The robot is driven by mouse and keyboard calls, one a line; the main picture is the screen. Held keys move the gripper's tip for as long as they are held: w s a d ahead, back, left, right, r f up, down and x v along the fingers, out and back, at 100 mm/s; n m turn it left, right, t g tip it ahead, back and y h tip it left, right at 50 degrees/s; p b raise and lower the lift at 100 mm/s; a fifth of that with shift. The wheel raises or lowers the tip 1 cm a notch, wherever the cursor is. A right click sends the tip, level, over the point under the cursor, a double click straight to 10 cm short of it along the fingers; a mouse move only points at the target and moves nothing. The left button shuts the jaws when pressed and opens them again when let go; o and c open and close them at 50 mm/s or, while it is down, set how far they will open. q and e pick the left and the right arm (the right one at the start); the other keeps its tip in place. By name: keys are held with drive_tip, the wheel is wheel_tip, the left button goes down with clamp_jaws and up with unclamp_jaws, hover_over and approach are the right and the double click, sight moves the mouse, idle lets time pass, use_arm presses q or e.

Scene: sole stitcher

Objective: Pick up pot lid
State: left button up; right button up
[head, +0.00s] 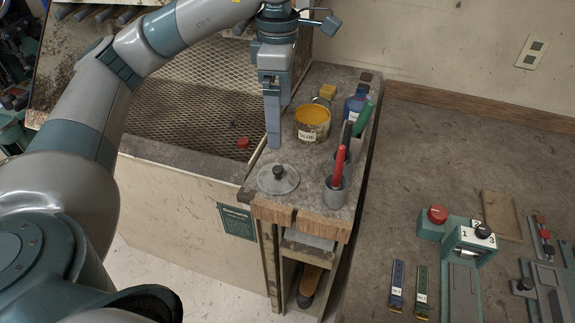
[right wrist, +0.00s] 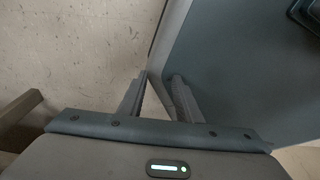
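The pot lid (head: 278,181) is a grey, round, flat lid with a dark knob. It lies near the front left corner of the small workbench top (head: 310,165). My left gripper (head: 273,146) points down just behind the lid, apart from its knob. I see its fingers nearly edge-on, so I cannot tell whether they are apart. Nothing shows held below it. My right gripper does not show in the head view. In the right wrist view my right gripper (right wrist: 158,78) has its two fingers apart with nothing between them.
An open glue pot (head: 312,122) with orange contents stands behind the lid. A metal cup (head: 336,198) with a red-handled tool stands right of the lid. A blue bottle (head: 355,104) and a green-handled tool are further back. A mesh-topped bin (head: 185,100) borders the left.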

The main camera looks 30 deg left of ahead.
use_arm(q)
drive_tip(key=p, duration=0.2)
hover_over(280, 170)
wheel_tip(280, 170, down, 6)
drive_tip(key=f, duration=0.1)
wheel_tip(280, 170, down, 4)
drive_tip(key=shift+r+p, duration=0.25)
drive_tip(key=shift+p, duration=0.4)
drive_tip(key=shift+f, duration=0.75)
use_arm(e)
drive_tip(key=shift+s+d+r+g, duration=0.15)
drive_tip(key=shift+s+d+r, duration=0.05)
drive_tip(key=shift+s+r, duration=0.5)
drive_tip(key=shift+s+d+r+g, duration=0.2)
drive_tip(key=shift+s+r, duration=0.3)
drive_tip(key=shift+r, duration=0.3)
drive_tip(key=shift+r, duration=0.1)
